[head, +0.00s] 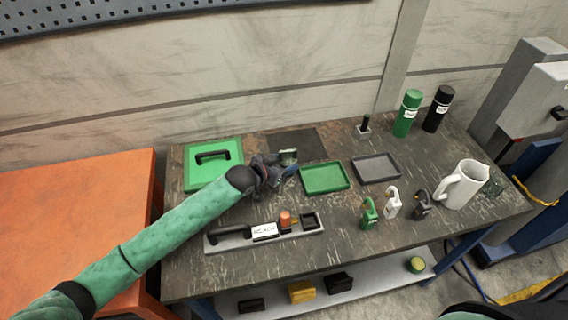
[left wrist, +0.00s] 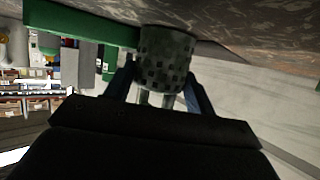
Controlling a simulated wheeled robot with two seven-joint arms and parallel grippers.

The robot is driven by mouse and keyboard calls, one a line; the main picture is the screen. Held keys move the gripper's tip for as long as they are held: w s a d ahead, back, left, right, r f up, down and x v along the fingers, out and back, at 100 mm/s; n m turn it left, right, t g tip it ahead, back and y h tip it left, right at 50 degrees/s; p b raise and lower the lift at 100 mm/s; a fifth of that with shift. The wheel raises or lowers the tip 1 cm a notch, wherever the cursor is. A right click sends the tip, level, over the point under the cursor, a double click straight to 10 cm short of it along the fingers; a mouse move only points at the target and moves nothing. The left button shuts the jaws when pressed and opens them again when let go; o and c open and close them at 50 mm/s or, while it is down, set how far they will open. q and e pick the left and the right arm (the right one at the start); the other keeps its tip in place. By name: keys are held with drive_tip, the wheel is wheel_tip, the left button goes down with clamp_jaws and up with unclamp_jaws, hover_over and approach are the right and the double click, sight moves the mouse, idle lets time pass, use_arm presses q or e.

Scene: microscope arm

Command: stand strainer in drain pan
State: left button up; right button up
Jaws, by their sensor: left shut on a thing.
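My left gripper (head: 283,167) is shut on the strainer (head: 288,155), holding it over the back middle of the workbench, just left of the green tray. In the left wrist view, the strainer (left wrist: 166,55) is a dark grey cylinder with square holes, between the two fingers (left wrist: 163,88). A shallow green tray (head: 325,178) and a shallow dark grey tray (head: 376,168) lie side by side to the right. Both look empty; I cannot tell which is the drain pan. My right gripper is not in view.
A grey holder (head: 262,232) with small items is in front. Several padlocks (head: 392,203), a white pitcher (head: 463,185) and two spray cans (head: 408,113) stand right.

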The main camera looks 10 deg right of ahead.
use_arm(q)
drive_tip(key=shift+f, duration=0.1)
drive_tip(key=o, duration=1)
drive_tip(key=shift+o, duration=0.2)
drive_tip(key=shift+s+a, duration=0.1)
drive_tip(key=shift+a, duration=0.1)
drive_tip(key=b+v, duration=0.1)
drive_tip(key=v, duration=0.1)
drive_tip(key=shift+s+a, duration=0.1)
drive_tip(key=shift+a, duration=0.1)
drive_tip(key=b+v, duration=0.2)
drive_tip(key=v, duration=0.6)
drive_tip(key=shift+b, duration=0.35)
drive_tip(key=shift+s+a+r, duration=0.35)
drive_tip(key=shift+a+r, duration=0.05)
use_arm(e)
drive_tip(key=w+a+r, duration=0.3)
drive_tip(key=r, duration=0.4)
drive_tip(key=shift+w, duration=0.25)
